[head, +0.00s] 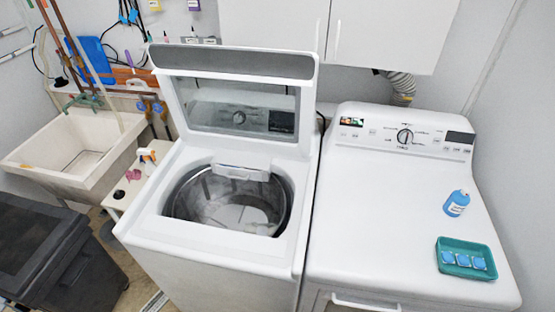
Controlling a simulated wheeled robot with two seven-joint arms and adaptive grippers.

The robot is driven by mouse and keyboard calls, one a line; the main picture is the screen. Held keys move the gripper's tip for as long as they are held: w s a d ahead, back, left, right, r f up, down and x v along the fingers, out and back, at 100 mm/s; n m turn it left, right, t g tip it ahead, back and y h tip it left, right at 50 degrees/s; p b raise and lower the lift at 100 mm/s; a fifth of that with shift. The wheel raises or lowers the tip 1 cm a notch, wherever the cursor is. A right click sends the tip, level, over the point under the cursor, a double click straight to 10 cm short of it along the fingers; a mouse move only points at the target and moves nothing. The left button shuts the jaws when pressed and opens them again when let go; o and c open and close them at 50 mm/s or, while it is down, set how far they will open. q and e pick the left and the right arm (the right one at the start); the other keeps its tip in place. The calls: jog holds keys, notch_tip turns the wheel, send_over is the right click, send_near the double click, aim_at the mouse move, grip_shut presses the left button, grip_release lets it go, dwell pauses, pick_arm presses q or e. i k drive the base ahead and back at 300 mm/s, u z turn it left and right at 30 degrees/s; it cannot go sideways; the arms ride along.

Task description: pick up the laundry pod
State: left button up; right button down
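Several small blue and white laundry pods (463,260) lie side by side in a shallow teal tray (484,274). The tray sits near the front right of the white dryer's top (390,220). A blue bottle with a label (457,203) is on the same top, behind the tray. Neither of my grippers shows in the head view.
The washer (205,247) left of the dryer has its lid (235,95) raised and its drum (228,200) open. A utility sink (75,150) and a dark bin (60,250) are at the left. White cabinets (385,30) hang above. The dryer top's left and middle are clear.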

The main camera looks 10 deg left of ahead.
aim_at(462, 259)
jog(key=z, duration=1.45)
